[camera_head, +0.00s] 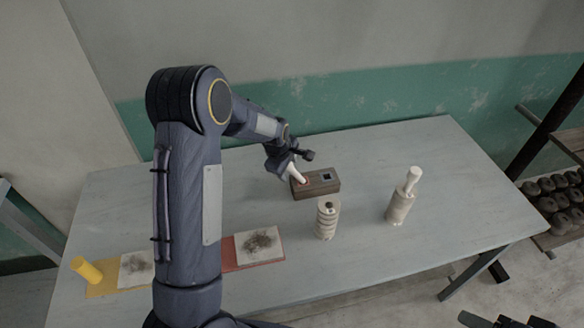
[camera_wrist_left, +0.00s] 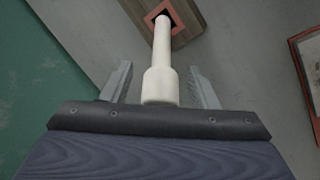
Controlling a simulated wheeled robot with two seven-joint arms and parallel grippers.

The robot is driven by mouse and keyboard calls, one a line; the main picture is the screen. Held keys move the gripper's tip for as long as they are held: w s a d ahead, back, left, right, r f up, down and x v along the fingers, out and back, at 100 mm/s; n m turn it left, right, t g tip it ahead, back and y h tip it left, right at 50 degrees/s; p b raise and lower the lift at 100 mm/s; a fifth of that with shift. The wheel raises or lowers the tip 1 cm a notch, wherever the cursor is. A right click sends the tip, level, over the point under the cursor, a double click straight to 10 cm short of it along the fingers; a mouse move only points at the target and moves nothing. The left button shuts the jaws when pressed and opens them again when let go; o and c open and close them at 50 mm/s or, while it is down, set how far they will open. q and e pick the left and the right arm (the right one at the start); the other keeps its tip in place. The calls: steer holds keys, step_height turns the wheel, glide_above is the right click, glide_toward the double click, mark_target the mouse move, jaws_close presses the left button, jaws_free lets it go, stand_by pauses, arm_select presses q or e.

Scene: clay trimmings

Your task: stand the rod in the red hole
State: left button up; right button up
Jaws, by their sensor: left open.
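The rod (camera_head: 297,172) is pale, with a thick end and a thinner shaft. It also shows in the left wrist view (camera_wrist_left: 161,70). Its thin end is at the red-rimmed hole (camera_wrist_left: 150,20) of the brown block (camera_head: 325,188) and appears to enter it; how deep is hidden. In the head view the rod looks tilted. My left gripper (camera_head: 291,158) is open around the thick end, with a visible gap on each side between rod and fingers (camera_wrist_left: 160,88). Dark shapes (camera_head: 508,322) at the bottom edge may be my right gripper, mostly cut off.
The block has a second, dark square hole (camera_head: 327,178). A ribbed pale cylinder (camera_head: 327,218) stands in front, and a pale holder with a rod-like top (camera_head: 401,200) is to the right. The table's right is clear.

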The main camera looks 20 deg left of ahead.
arm_select(q)
steer(key=c, duration=1.2)
steer(key=shift+o, duration=0.2)
